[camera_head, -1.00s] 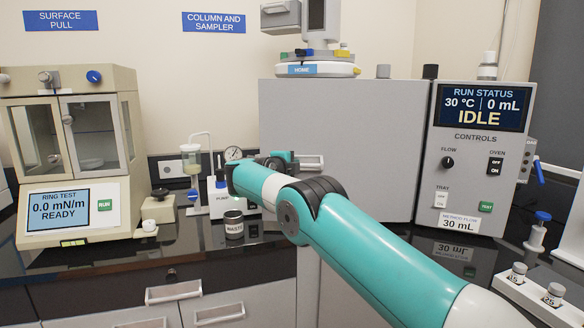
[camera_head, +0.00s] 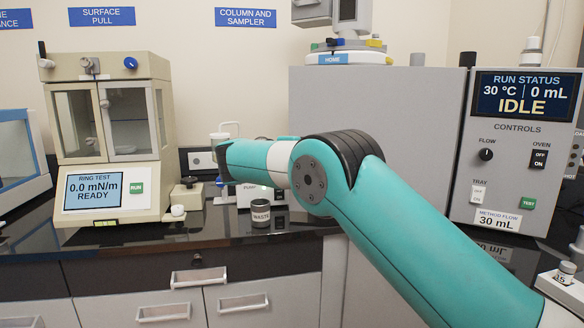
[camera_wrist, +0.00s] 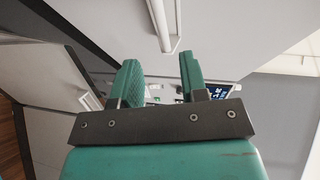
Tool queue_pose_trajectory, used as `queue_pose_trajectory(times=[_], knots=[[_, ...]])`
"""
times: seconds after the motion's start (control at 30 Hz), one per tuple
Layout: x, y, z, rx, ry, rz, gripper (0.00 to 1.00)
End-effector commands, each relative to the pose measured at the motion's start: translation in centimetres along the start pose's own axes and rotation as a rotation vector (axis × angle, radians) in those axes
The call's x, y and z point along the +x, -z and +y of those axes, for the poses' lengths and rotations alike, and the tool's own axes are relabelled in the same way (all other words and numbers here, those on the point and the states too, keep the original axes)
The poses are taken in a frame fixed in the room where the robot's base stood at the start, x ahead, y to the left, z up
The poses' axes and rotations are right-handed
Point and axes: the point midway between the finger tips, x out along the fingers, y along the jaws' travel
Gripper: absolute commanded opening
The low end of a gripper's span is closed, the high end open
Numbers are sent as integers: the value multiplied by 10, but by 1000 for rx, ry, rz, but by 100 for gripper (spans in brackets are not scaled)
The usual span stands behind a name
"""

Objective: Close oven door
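The large grey front of the oven unit (camera_head: 375,125) stands on the counter right of centre in the head view. My arm crosses its lower left part and hides any handle there. How far the oven door stands open is not clear. In the wrist view, a broad grey panel (camera_wrist: 215,30) fills the upper area, with a pale bar handle (camera_wrist: 164,28) on it. My gripper (camera_wrist: 160,68) is open and empty, its two teal fingers apart, with the handle beyond the fingertips and not between them. In the head view my arm hides the gripper.
A control panel (camera_head: 520,150) reading IDLE stands at the right. A ring test cabinet (camera_head: 112,140) stands at the left. A waste cup (camera_head: 261,214) stands near the counter edge (camera_head: 150,235), close to my arm. Drawers with handles (camera_head: 243,302) are below.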

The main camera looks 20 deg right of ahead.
Motion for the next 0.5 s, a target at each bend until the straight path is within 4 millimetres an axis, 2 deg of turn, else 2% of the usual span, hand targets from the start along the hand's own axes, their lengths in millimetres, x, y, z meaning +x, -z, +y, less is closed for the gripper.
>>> queue_pose_trajectory(times=[0.03, 0.2, 0.33, 0.5], knots=[[-13, -1, 3, 1, 0, -4, 40], [-45, -1, 2, 0, 0, -2, 40], [-59, 0, 1, 0, -1, 0, 40], [-64, 0, 0, 0, -1, 2, 40]])
